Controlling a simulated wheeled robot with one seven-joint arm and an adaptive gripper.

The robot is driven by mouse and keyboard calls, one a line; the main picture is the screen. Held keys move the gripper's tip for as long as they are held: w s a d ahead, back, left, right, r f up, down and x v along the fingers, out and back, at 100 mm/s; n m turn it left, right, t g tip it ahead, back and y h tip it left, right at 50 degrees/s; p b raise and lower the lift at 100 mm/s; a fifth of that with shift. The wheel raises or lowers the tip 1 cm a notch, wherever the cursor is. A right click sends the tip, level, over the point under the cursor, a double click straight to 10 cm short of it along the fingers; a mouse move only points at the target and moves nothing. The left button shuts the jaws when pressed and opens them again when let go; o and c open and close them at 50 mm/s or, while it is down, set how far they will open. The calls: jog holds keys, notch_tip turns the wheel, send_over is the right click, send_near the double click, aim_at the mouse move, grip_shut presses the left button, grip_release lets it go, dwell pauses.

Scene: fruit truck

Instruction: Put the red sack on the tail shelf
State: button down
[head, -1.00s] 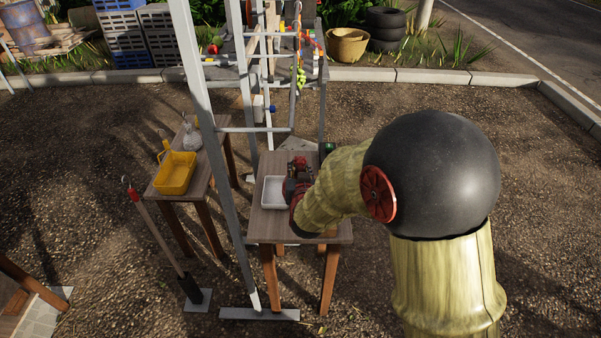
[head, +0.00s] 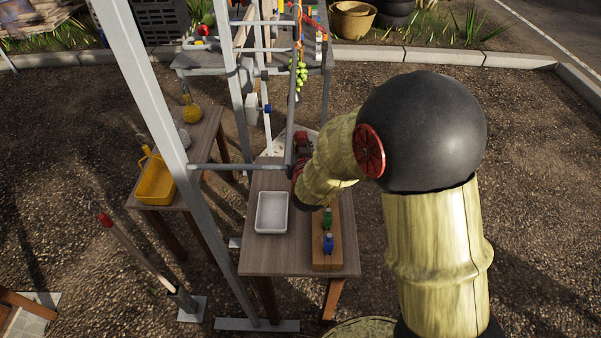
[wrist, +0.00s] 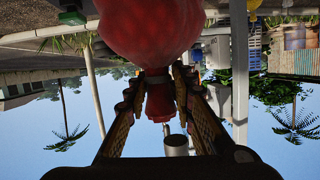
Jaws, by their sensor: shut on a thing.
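The red sack (wrist: 150,28) fills the top middle of the wrist view, with its narrow neck between my fingers. My gripper (wrist: 158,80) is shut on this neck. In the head view my gripper (head: 302,148) is beyond the white tray, near the far end of the wooden table; my arm hides much of it, and the sack cannot be made out clearly there. A grey shelf (head: 195,62) stands at the back behind the metal frame, with fruit and other items on it. I cannot tell for certain that it is the tail shelf.
The white tray (head: 272,213) and a wooden block (head: 327,258) with green and blue pieces are on the near table (head: 265,262). Metal uprights (head: 165,130) and a crossbar stand left of my arm. Green grapes (head: 301,72) hang beyond. A yellow basket (head: 156,182) is on the left table.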

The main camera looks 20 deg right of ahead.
notch_tip(320, 180, down, 8)
jog(key=shift+r+b, duration=0.2)
jog(key=shift+b, duration=1.05)
jog(key=shift+r, duration=0.1)
jog(key=c, duration=2)
grip_release()
jog(key=shift+f, duration=0.3)
jog(key=o, duration=0.5)
jog(key=shift+r, duration=0.1)
